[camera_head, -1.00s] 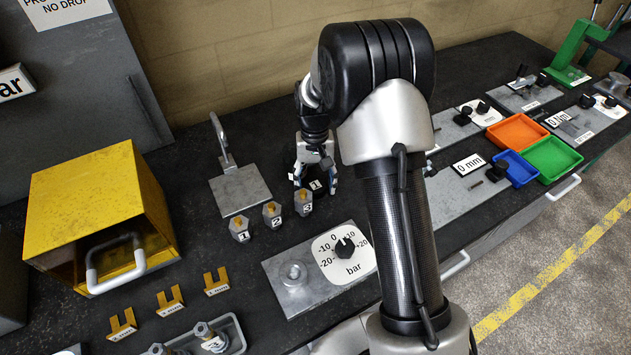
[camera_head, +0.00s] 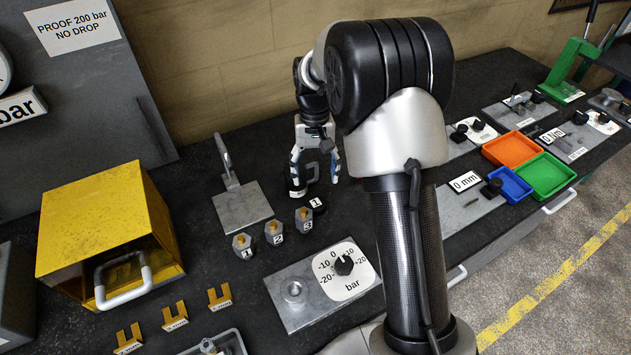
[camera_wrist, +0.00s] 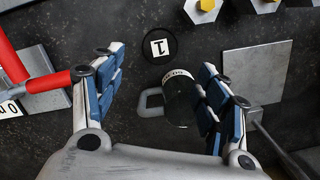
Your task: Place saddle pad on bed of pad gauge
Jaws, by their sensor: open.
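A round black pad marked 1 (camera_head: 316,203) lies flat on the dark bench behind the hex pieces; I take it to be the saddle pad. It also shows in the wrist view (camera_wrist: 158,48), just beyond the gap between the fingers. My gripper (camera_head: 315,184) is open above the bench behind the pad, with nothing clasped. A dark cylinder with a grey loop handle (camera_wrist: 178,98) shows between the fingers, close to the right one in the wrist view. A grey plate labelled 0 mm (camera_head: 468,200), probably the pad gauge, lies right of my arm, which partly hides it.
Hex pieces marked 1, 2 and 3 (camera_head: 274,234) stand in front of the pad. A dial plate marked bar (camera_head: 295,308) lies in front. Red handles (camera_wrist: 40,82) show in the wrist view. Blue, orange and green trays (camera_head: 546,176) stand right.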

